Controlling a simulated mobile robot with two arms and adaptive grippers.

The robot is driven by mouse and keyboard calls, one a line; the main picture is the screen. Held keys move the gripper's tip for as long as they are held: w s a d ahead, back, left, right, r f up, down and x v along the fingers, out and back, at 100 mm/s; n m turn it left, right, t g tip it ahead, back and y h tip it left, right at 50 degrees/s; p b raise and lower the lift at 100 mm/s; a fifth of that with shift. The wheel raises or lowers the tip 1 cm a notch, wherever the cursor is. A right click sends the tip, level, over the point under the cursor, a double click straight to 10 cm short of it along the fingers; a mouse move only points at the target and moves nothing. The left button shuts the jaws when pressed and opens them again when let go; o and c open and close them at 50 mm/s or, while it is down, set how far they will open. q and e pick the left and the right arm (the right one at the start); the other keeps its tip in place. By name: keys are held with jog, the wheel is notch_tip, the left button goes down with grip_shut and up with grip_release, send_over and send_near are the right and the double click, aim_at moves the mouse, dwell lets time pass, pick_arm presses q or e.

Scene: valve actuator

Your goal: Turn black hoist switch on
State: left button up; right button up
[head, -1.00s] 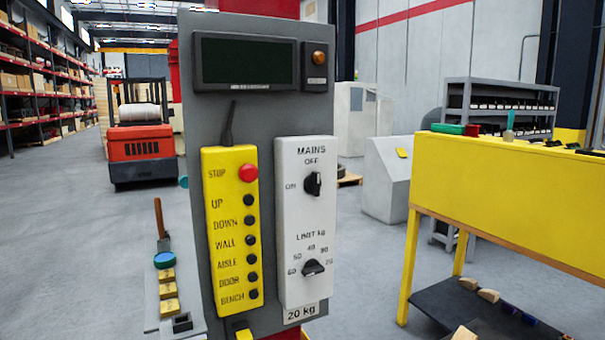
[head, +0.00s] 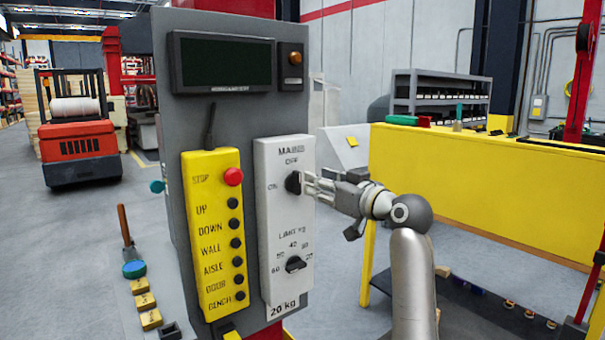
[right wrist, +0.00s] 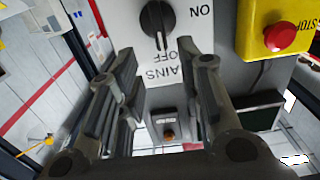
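The black MAINS switch (head: 293,183) is a round knob on the white control box (head: 266,225), with OFF printed above it and ON to its left. In the right wrist view the scene is upside down, and the knob (right wrist: 158,22) has its white line toward OFF. My right gripper (head: 312,184) reaches in from the right, its fingertips close to the knob. In the right wrist view its fingers (right wrist: 160,70) stand apart with nothing between them; whether they touch the knob is unclear. My left gripper is not in view.
A LIMIT kg knob (head: 294,264) sits lower on the white box. The yellow pendant (head: 213,240) with a red stop button (head: 233,176) is left of it. A dark display (head: 222,63) and an amber lamp (head: 295,58) are above. A yellow bench (head: 470,185) stands right.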

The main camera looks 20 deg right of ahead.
aim_at(300, 176)
jog(key=p+x, duration=0.1)
jog(key=x, duration=0.5)
jog(key=shift+w+a+r+p, duration=0.1)
jog(key=shift+w+a+p, duration=0.05)
jog(key=shift+p, duration=0.15)
jog(key=shift+w+a, duration=0.15)
jog(key=shift+w, duration=0.05)
grip_shut()
